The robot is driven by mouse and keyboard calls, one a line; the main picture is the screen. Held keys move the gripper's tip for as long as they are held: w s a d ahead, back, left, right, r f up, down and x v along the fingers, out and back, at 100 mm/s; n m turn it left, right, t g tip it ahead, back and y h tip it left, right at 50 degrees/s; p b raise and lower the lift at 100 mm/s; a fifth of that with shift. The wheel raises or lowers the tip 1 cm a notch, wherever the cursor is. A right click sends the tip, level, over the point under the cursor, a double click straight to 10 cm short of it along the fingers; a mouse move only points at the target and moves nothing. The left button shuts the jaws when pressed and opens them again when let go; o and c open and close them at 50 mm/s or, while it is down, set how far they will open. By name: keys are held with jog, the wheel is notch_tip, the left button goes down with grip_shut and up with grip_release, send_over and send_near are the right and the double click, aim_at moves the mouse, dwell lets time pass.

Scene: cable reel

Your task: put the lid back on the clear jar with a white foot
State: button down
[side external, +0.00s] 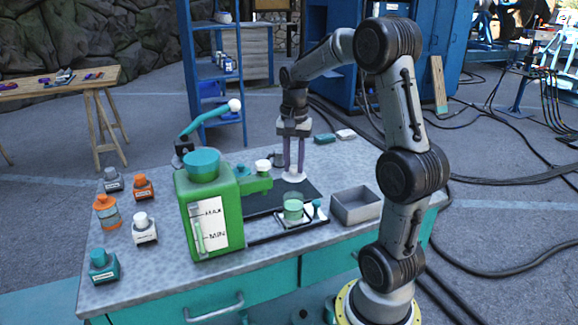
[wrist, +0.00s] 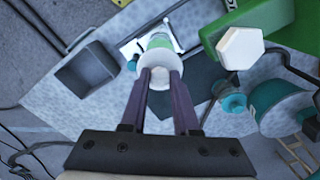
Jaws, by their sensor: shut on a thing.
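My gripper (side external: 293,173) is shut on a pale, round lid (side external: 289,178), which sits between its two purple fingertips. The fingers point down, and the lid is upright, apart from the jar. The clear jar (side external: 293,209), with green contents, stands on a small pale plate in front of and below the lid. In the wrist view my gripper (wrist: 160,78) holds the white lid (wrist: 152,58), and the jar (wrist: 159,42) shows just beyond it, partly hidden. I cannot make out the jar's foot clearly.
A green container (side external: 211,212) with a teal cap stands left of the jar. A grey open box (side external: 356,206) is to the right. Several small bottles, including an orange one (side external: 106,212), stand at the table's left. A teal jointed arm (side external: 208,117) rises behind the container.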

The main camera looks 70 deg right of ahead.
aim_at(294, 175)
jog(key=shift+f, duration=3.05)
jog(key=shift+f, duration=0.2)
jog(key=c, duration=0.6)
grip_release()
jog(key=shift+o, duration=0.3)
jog(key=o, duration=0.4)
jog(key=shift+o, duration=0.2)
jog(key=shift+r, duration=0.1)
jog(key=shift+r, duration=3.45)
